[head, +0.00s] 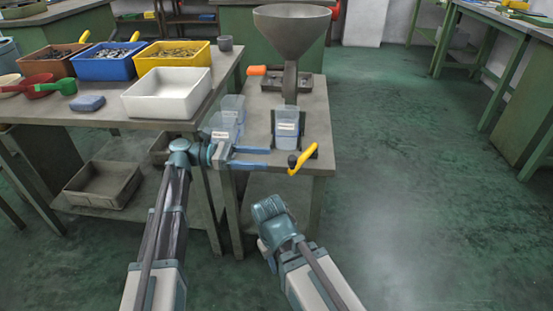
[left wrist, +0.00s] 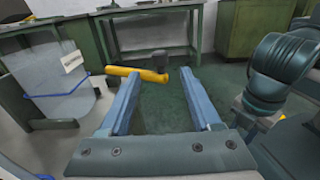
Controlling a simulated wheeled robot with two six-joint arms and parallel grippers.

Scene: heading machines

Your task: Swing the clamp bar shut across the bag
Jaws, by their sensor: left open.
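A pale blue translucent bag (head: 286,141) with a white label stands in a dark clamp frame on the small bench. The clamp bar's yellow handle (head: 302,158) sticks out at the front right of the bag, so the bar does not appear to lie across it. My left gripper (head: 268,158) is open and empty, its blue fingers pointing right, just in front of the bag and short of the handle. In the left wrist view the yellow handle (left wrist: 137,74) shows beyond the fingertips, and the bag (left wrist: 62,75) is at left. My right arm ends low; its fingers are hidden.
A large grey funnel (head: 291,32) stands over the small bench (head: 318,140). More pale blue bags (head: 229,113) stand left of the clamp. A white tray (head: 166,107) and coloured bins fill the left bench. The green floor to the right is clear.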

